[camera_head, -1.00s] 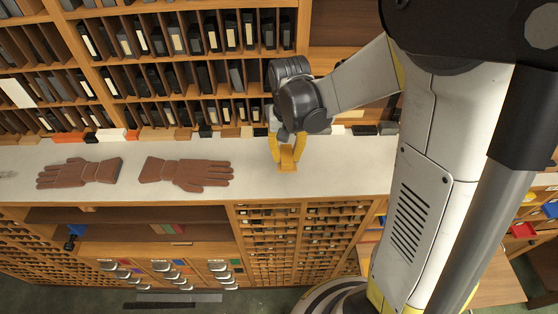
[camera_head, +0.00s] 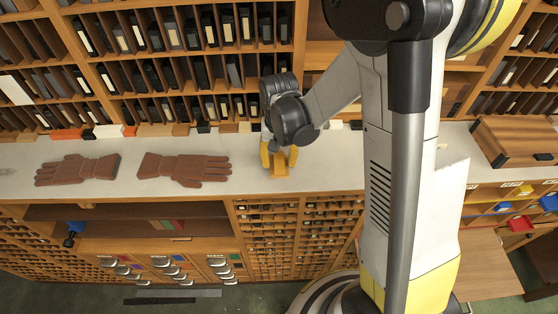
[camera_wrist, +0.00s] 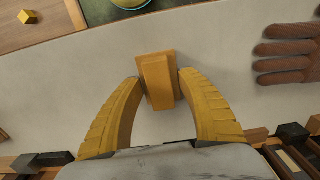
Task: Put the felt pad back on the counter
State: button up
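The felt pad (camera_head: 281,165) shows as a small orange-yellow block with a wider base, at the pale counter (camera_head: 110,197) in the head view. In the wrist view the pad (camera_wrist: 158,80) lies between the tips of my two curved yellow fingers. My gripper (camera_head: 279,152) comes down from above, and its fingertips (camera_wrist: 161,79) appear to touch the pad on both sides. I cannot tell whether the pad's underside rests on the counter or hangs just above it. The fingers hide part of the pad's sides.
Brown gloves (camera_head: 185,169) lie on the counter to the left. Shelves of dark type blocks (camera_head: 190,75) stand behind, with small blocks along the counter's back edge. A wooden case (camera_head: 515,140) is at the right. Bare counter surrounds the pad.

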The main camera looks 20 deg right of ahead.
aim_at(279, 161)
jog(key=shift+r, duration=0.1)
notch_tip(279, 161, up, 12)
jog(key=s+r+n+t, duration=0.3)
jog(key=s+r+t, duration=0.4)
jog(key=s, duration=0.5)
jog(key=shift+s+r+n, duration=0.3)
jog(key=shift+s+r, duration=0.05)
jog(key=shift+r, duration=0.05)
jog(key=shift+w, duration=0.1)
